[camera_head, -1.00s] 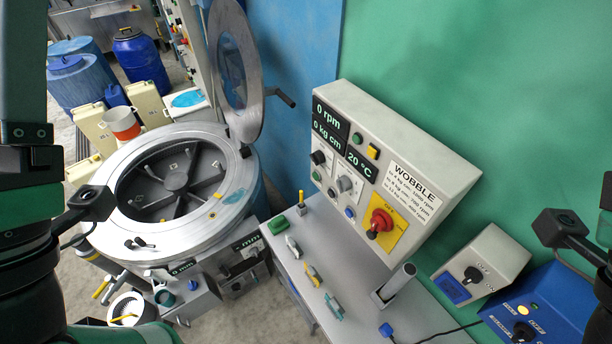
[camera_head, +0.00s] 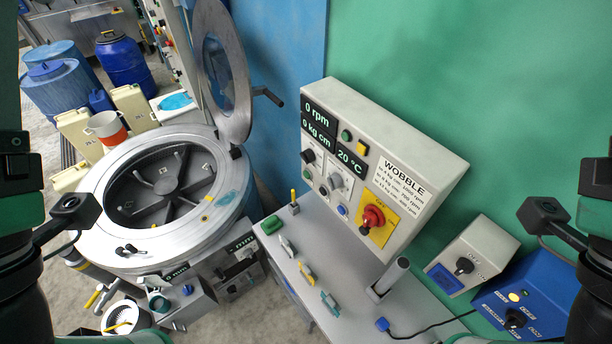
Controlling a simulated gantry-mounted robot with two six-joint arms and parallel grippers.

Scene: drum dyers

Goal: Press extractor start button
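The extractor's control panel (camera_head: 430,165) is a pale sloped box at the centre right, with displays reading 0 rpm, 0 kg cm and 20 °C. A green button (camera_head: 346,135) sits beside the displays, above a yellow one (camera_head: 362,148). A smaller green button (camera_head: 307,174) is lower left, near black and grey knobs and a blue button (camera_head: 342,210). I cannot read which is start. My arms show at both edges; neither gripper's fingers are visible.
A grey bench (camera_head: 345,290) in front of the panel carries small coloured tools and an upright metal post (camera_head: 390,278). A grey switch box (camera_head: 472,255) and a blue box (camera_head: 530,300) stand right. Barrels and cans stand back left.

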